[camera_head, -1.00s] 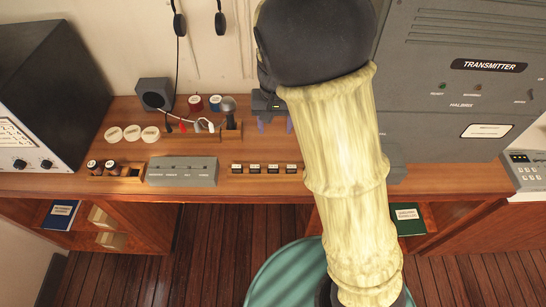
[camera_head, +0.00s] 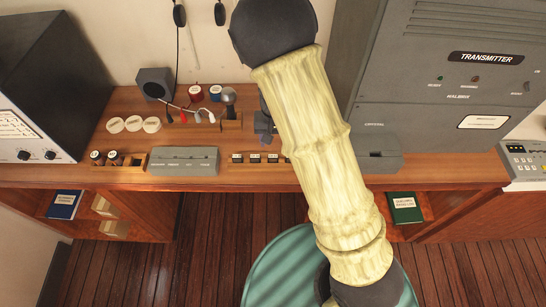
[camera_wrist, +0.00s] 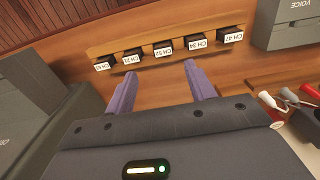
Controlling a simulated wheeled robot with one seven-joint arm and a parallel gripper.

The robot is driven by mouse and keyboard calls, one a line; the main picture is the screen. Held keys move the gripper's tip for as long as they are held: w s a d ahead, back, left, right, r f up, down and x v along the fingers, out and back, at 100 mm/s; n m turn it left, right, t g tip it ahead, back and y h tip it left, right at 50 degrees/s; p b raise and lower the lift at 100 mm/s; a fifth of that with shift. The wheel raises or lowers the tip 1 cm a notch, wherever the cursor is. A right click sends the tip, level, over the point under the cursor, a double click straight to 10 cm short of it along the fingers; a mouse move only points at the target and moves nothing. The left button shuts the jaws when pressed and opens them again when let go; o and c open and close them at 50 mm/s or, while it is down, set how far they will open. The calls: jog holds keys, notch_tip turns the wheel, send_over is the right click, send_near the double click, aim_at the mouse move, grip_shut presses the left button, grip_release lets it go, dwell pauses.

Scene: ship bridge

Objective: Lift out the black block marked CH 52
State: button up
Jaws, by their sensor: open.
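The black block marked CH 52 (camera_wrist: 163,50) sits in the middle of a row in a wooden rack (camera_wrist: 135,44) in the wrist view. Its white label appears upside down. My gripper (camera_wrist: 161,70) is open, its two purple fingers apart and empty, pointing at the row. The CH 52 block lies just beyond the gap between the fingertips. In the head view the rack (camera_head: 245,167) is at the desk's front edge, its right end hidden by my arm. The labels are too small to read there, and the fingers are mostly hidden.
Similar blocks marked CH 34 (camera_wrist: 195,43) and CH 47 (camera_wrist: 230,36) sit close beside it; others stand on its other side. A grey box (camera_head: 185,161) is left of the rack, a grey crystal unit (camera_head: 379,153) right. Cables with coloured plugs (camera_head: 196,118) lie behind.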

aim_at(273, 156)
jog(key=shift+f, duration=0.9)
jog(key=shift+w+a+f+p, duration=0.15)
jog(key=shift+f+p, duration=0.45)
jog(key=shift+f, duration=0.7)
jog(key=shift+s+a+f+p, duration=0.1)
jog(key=shift+f+p, duration=0.5)
jog(key=shift+f, duration=0.7)
jog(key=c, duration=1)
jog(key=shift+r, duration=0.1)
jog(key=shift+c, duration=0.2)
notch_tip(273, 156, up, 10)
jog(key=b, duration=0.2)
